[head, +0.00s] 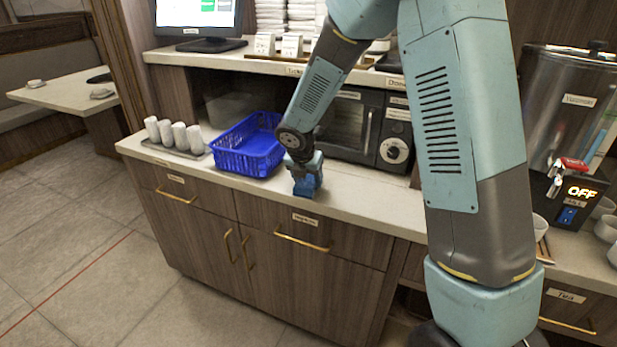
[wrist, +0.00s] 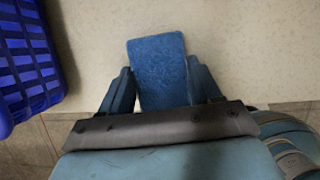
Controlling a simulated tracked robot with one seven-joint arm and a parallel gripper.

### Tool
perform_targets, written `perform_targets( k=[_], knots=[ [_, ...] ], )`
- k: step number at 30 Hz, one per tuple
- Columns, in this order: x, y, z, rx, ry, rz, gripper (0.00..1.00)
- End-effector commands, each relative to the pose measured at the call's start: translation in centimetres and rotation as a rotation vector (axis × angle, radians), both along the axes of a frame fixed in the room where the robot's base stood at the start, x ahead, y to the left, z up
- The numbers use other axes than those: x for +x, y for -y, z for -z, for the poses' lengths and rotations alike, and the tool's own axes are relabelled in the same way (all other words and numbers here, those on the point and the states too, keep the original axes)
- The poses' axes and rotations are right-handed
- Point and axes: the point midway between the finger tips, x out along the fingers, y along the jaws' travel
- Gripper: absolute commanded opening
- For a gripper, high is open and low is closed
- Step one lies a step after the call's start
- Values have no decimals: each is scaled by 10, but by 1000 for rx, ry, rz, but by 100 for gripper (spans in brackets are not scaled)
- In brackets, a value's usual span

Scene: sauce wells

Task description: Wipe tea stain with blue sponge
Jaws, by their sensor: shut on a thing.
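The blue sponge (wrist: 157,70) is between the two fingers of my gripper (wrist: 160,85) in the wrist view. My gripper is shut on it, one finger along each side. In the head view my gripper (head: 305,172) is low over the front part of the counter, just right of the blue basket, with the sponge (head: 304,187) at its lower end. I cannot tell whether the sponge touches the counter. No tea stain can be made out on the bare counter (wrist: 240,50) around the sponge; any mark under the sponge or gripper is hidden.
The blue basket (head: 248,150) stands close left of my gripper, and its edge shows in the wrist view (wrist: 27,60). A microwave (head: 350,125) stands behind. The counter is clear to the right, up to my arm.

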Motion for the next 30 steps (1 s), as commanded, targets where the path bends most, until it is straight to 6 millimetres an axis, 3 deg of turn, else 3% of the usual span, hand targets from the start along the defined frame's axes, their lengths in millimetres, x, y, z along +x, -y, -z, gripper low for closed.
perform_targets(
  k=[30],
  knots=[
    [47,27,4,0,-1,4,25]
  ],
)
